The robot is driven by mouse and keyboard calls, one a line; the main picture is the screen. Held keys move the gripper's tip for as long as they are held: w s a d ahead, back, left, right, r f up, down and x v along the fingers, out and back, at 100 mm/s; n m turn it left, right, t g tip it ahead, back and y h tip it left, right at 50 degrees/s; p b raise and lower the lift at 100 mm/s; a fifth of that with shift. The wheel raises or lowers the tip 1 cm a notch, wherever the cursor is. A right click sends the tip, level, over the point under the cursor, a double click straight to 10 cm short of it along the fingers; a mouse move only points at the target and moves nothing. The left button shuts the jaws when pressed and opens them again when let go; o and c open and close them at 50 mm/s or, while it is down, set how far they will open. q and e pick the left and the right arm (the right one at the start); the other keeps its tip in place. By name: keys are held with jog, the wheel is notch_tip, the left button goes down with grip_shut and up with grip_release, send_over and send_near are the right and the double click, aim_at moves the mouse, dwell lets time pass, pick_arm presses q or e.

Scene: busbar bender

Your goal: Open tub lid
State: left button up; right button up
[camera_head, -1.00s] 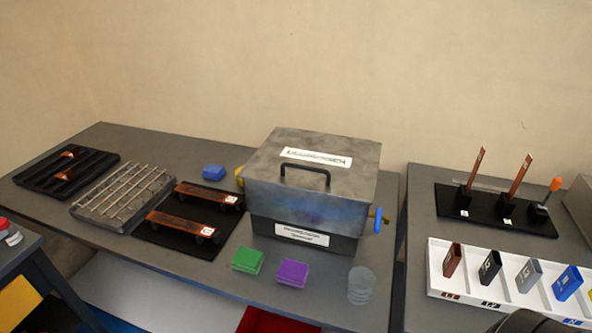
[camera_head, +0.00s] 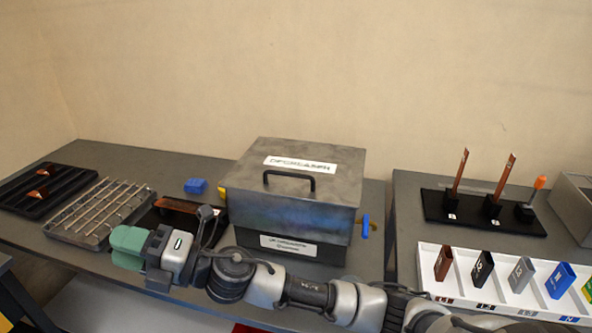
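The tub (camera_head: 290,222) is a grey metal box on the table with a dark lower part and a white label on its front. Its lid (camera_head: 322,167) is shut and carries a label and a black handle (camera_head: 289,181). A blue latch (camera_head: 365,226) sits on the right side and a yellow one (camera_head: 222,195) shows at the left. My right gripper (camera_head: 128,247), with teal-green ends, is in front of and left of the tub, apart from the lid handle. Its opening cannot be made out. My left gripper is not in view.
A slatted grey rack (camera_head: 100,212), a black tray (camera_head: 48,190) and a blue block (camera_head: 195,186) lie left of the tub. The right table holds a black stand (camera_head: 470,213) with upright bars and a white divided bin (camera_head: 500,287). My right arm crosses the front.

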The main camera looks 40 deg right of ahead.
jog(key=a+n+g, duration=0.1)
jog(key=n+g, duration=0.7)
jog(key=n, duration=0.3)
jog(key=n+g+h, duration=0.2)
jog(key=g+h, duration=0.1)
jog(key=h, duration=1.7)
send_near(296, 175)
jog(key=f, duration=0.2)
jog(key=d+f+p, duration=0.1)
jog(key=f, duration=0.2)
jog(key=w+f, duration=0.1)
jog(key=f, duration=0.2)
jog(key=shift+d+f+p, duration=0.1)
jog(key=shift+d+p, duration=0.15)
jog(key=shift+p, duration=0.1)
jog(key=shift+c, duration=0.2)
grip_shut()
